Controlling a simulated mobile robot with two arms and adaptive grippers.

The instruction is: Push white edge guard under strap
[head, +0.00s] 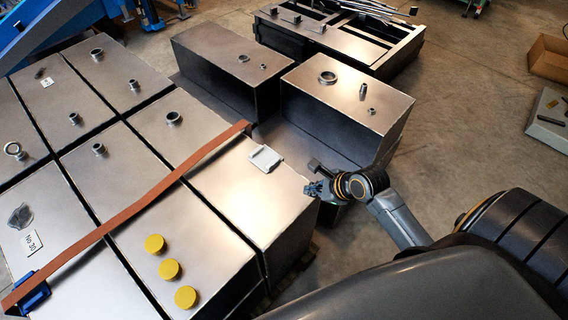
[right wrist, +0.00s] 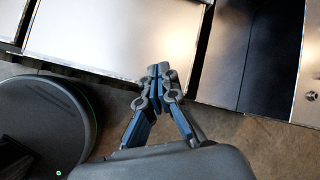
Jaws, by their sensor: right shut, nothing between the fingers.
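The white edge guard (head: 266,158) lies on the metal tank top near its far right edge, beside the orange-brown strap (head: 150,195) and apart from it. The strap runs diagonally across several tanks, from a blue buckle (head: 32,293) at lower left to the far edge. My right gripper (head: 314,189) is off the tank's right side, to the right of and below the guard in the head view. Its fingertips (right wrist: 158,73) are together and empty in the right wrist view, by a tank edge. The guard cannot be made out there. My left gripper is not in view.
Yellow caps (head: 169,269) and metal fittings stick up from the tank tops. Separate tanks (head: 345,92) stand beyond on the concrete floor. A cardboard box (head: 548,60) and a grey block (head: 548,117) lie at right. Open floor (head: 470,130) shows between.

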